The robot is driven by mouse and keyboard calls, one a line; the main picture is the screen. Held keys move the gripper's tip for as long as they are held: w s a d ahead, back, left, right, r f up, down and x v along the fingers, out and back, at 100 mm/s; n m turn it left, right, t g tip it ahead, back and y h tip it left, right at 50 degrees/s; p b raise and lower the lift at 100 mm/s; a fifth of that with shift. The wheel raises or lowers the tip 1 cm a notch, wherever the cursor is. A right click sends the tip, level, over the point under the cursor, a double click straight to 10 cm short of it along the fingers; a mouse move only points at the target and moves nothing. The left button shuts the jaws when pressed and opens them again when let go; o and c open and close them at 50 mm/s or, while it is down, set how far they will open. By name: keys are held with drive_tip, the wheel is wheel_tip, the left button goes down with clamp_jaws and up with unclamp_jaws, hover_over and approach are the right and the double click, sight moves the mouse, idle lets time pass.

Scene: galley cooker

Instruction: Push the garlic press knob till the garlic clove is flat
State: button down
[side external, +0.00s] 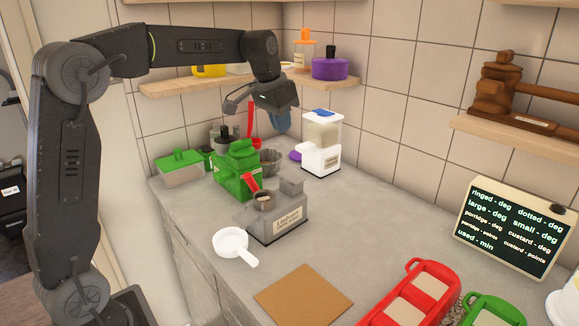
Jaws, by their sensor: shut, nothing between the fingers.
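My gripper (280,119) hangs above the back of the counter with its blue end pointing down, shut and empty. It appears apart from the appliances below. I cannot tell for sure which of these is the garlic press. No garlic clove can be made out.
A white appliance with a clear hopper (322,137) stands right of my gripper. A white pan (232,243), a brown board (303,295) and red containers (412,300) are nearer. A shelf (335,83) holds a purple pot (330,68). The counter's middle right is clear.

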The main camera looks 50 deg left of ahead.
approach(289, 177)
drive_tip(key=w+f, duration=0.2)
drive_tip(key=f, duration=0.1)
drive_tip(key=w+f, duration=0.1)
drive_tip(key=f, duration=0.1)
drive_tip(key=shift+f, duration=0.8)
drive_tip(key=shift+f, duration=1.4)
drive_tip(key=shift+r, duration=0.4)
wheel_tip(289, 177, up, 5)
drive_tip(key=shift+w, duration=0.1)
drive_tip(key=v, duration=1)
